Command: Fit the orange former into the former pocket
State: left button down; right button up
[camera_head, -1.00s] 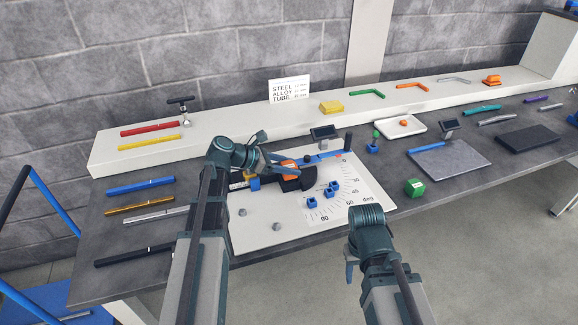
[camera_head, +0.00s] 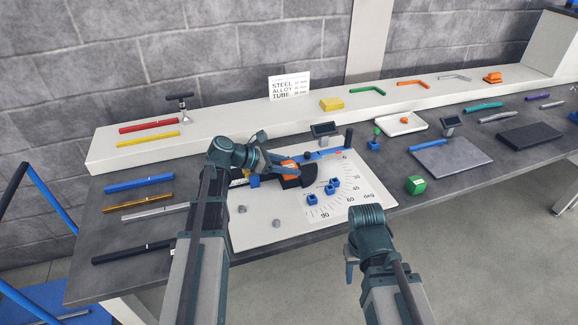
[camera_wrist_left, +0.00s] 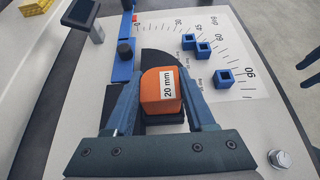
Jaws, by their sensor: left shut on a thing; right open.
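The orange former (camera_wrist_left: 160,92), labelled "20 mm", is between the fingers of my left gripper (camera_wrist_left: 163,100), which is shut on it. In the head view the former (camera_head: 289,164) shows as a small orange patch at the fingertips, over the black part of the bending plate (camera_head: 265,232). A dark piece shows directly under the former in the wrist view. The former pocket is hidden, so I cannot tell whether the former is seated. My right gripper (camera_head: 350,268) is open and empty in front of the bench, partly hidden by its own wrist.
A blue lever (camera_wrist_left: 124,62) lies beside the former. Several blue blocks (camera_head: 312,199) stand on the angle scale. A green cube (camera_head: 415,185) sits right of the plate, and a white tray (camera_head: 387,128) lies behind it. Coloured bars (camera_head: 139,184) lie at left.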

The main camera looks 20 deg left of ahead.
pick_arm(q)
jog(key=shift+r, duration=0.1)
jog(key=shift+r+p, duration=0.4)
jog(key=shift+p, duration=0.15)
jog(key=shift+f+b, duration=0.3)
dwell(1.6)
jog(key=shift+r+p, duration=0.3)
jog(key=shift+f+b, duration=1.15)
jog(key=shift+f, duration=0.05)
dwell(1.2)
jog(key=shift+c, duration=0.8)
grip_release()
jog(key=shift+r, duration=0.15)
